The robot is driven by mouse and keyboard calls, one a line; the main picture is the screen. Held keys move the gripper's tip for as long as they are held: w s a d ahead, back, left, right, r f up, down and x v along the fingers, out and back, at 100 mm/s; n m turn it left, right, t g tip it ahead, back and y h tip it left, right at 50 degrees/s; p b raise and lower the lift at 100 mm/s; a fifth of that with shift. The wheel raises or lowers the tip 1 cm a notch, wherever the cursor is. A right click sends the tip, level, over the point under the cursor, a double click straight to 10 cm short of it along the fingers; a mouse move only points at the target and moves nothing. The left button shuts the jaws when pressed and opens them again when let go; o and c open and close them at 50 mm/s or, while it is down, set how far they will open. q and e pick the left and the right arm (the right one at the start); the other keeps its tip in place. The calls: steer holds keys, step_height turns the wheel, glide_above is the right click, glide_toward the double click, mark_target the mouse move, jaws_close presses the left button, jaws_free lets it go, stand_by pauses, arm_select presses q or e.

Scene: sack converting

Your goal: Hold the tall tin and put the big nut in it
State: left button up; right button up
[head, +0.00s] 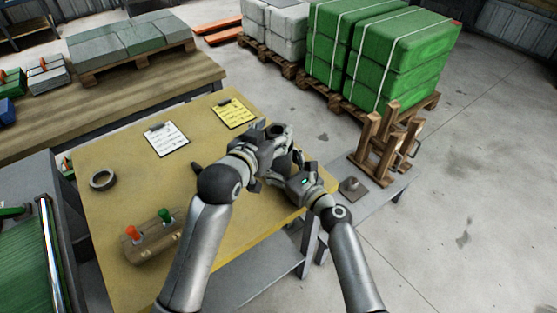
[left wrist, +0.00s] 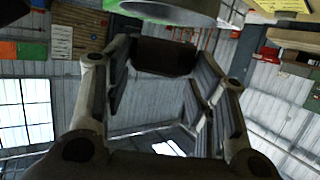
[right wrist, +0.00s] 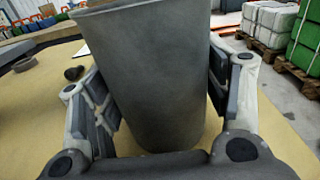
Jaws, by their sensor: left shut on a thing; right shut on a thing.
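The tall tin (right wrist: 155,75) is a plain grey, slightly tapered can and fills the middle of the right wrist view. My right gripper (right wrist: 160,90) is shut on its sides; it also shows in the head view (head: 290,172), where the tin is mostly hidden by my grippers. My left gripper (head: 280,140) is close beside and above the right one over the table. In the left wrist view a dark brown block, seemingly the big nut (left wrist: 165,57), sits between its fingertips. A round grey rim, likely the tin's (left wrist: 165,12), shows just beyond it.
The yellow table (head: 120,230) bears a tape roll (head: 103,179), a white clipboard (head: 166,139), a yellow clipboard (head: 234,113), a lever box (head: 150,240) and a dark stub (head: 197,168). A wooden rack (head: 385,145) and a square metal piece (head: 353,188) stand on the grey bench at right.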

arm_select(q)
steer(key=shift+f, duration=1.05)
steer(key=o, duration=1.2)
steer(key=shift+c, duration=0.2)
steer(key=o, duration=0.6)
steer(key=shift+c, duration=0.2)
steer(key=shift+f, duration=0.15)
steer(key=v, duration=1.2)
